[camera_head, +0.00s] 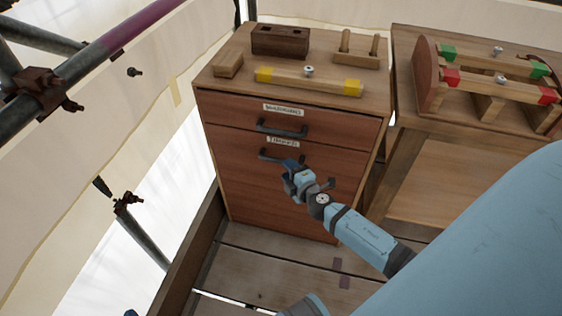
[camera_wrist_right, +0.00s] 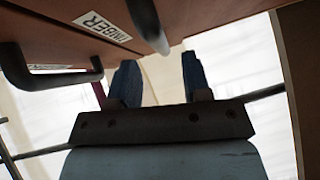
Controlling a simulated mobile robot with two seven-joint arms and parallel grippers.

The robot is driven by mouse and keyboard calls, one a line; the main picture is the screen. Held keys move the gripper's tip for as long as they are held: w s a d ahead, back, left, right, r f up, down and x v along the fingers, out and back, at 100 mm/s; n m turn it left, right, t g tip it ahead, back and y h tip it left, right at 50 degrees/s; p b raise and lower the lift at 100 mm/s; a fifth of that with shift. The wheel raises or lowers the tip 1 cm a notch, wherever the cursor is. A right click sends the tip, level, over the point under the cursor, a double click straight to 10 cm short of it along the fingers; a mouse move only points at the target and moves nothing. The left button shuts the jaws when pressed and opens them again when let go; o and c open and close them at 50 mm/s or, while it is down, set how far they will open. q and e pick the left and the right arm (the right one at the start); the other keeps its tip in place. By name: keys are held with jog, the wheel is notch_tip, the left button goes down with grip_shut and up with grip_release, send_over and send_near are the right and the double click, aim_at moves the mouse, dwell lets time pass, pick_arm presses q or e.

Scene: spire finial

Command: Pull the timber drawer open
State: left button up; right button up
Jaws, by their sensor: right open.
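The timber drawer (camera_head: 338,165) is a reddish-brown front, low in the wooden cabinet, and it looks closed. Its label (camera_head: 283,142) also shows in the wrist view (camera_wrist_right: 103,29). Its dark bar handle (camera_head: 268,155) is partly covered by my right gripper (camera_head: 289,165). In the wrist view, the two blue fingers of that gripper (camera_wrist_right: 161,68) are apart. The rounded dark bar of the timber handle (camera_wrist_right: 147,20) is close ahead of them; I cannot tell whether it is between them. My left gripper is not in view.
The upper drawer handle (camera_head: 281,127) is just above and shows in the wrist view (camera_wrist_right: 45,75). Wooden parts and a yellow-ended bar (camera_head: 310,80) lie on the cabinet top. A workbench (camera_head: 440,130) stands right. Scaffold tubes (camera_head: 75,65) are left. Floorboards in front are largely clear.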

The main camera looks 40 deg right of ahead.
jog(key=w, duration=0.4)
jog(key=shift+w+d+f, duration=0.15)
jog(key=shift+w+f, duration=0.2)
jog(key=shift+w, duration=0.05)
grip_shut()
